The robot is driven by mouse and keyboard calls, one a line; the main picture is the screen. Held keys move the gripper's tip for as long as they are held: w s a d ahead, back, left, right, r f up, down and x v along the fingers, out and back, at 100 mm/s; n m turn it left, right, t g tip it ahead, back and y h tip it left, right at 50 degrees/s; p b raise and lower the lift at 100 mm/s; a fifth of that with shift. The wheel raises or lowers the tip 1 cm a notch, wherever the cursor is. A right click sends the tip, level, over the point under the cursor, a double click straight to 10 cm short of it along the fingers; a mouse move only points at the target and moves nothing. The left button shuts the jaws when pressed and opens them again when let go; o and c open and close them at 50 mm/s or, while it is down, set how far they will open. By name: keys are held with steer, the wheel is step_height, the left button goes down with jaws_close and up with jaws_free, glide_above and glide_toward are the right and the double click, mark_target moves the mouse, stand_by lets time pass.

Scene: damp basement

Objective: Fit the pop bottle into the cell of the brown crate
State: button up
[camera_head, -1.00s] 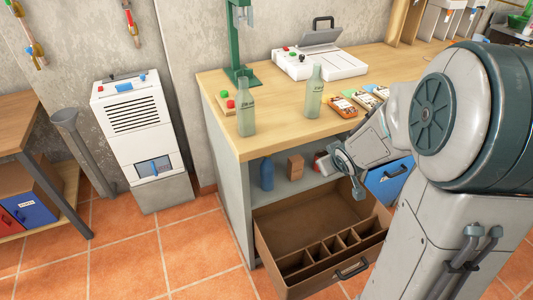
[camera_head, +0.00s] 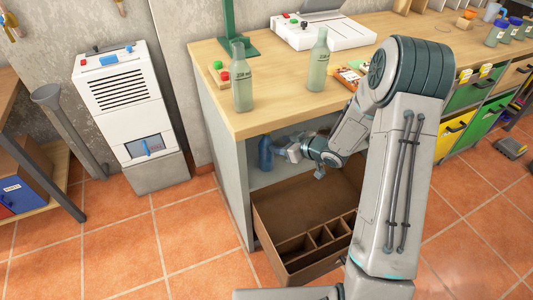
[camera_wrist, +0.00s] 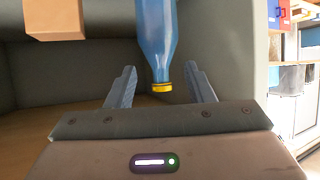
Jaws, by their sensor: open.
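A blue bottle (camera_head: 265,153) stands on the shelf under the bench, at its left end. In the wrist view the blue bottle (camera_wrist: 157,40) appears inverted, with a yellow cap, between the spread fingers. My gripper (camera_head: 287,148) is open and close beside the bottle; it also shows in the wrist view (camera_wrist: 160,80). I see no clear finger contact. The brown crate (camera_head: 272,222) is drawer-like, sticks out below the shelf and has several divided cells (camera_head: 313,238) at its front. My arm hides its right part. Two pale green bottles (camera_head: 242,85) (camera_head: 318,65) stand on the bench top.
The wooden bench top (camera_head: 275,112) lies above the shelf, and its grey side panel (camera_head: 228,175) is close left of the bottle. A wooden block (camera_wrist: 54,18) is near the gripper in the wrist view. A white dehumidifier (camera_head: 130,110) stands left. The tiled floor (camera_head: 190,240) is clear.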

mark_target(269, 134)
steer(key=shift+w+a, duration=0.75)
steer(key=shift+w, duration=0.05)
steer(key=w+a, duration=0.3)
steer(key=shift+w+a+f, duration=0.3)
steer(key=shift+w+a, duration=0.05)
jaws_close()
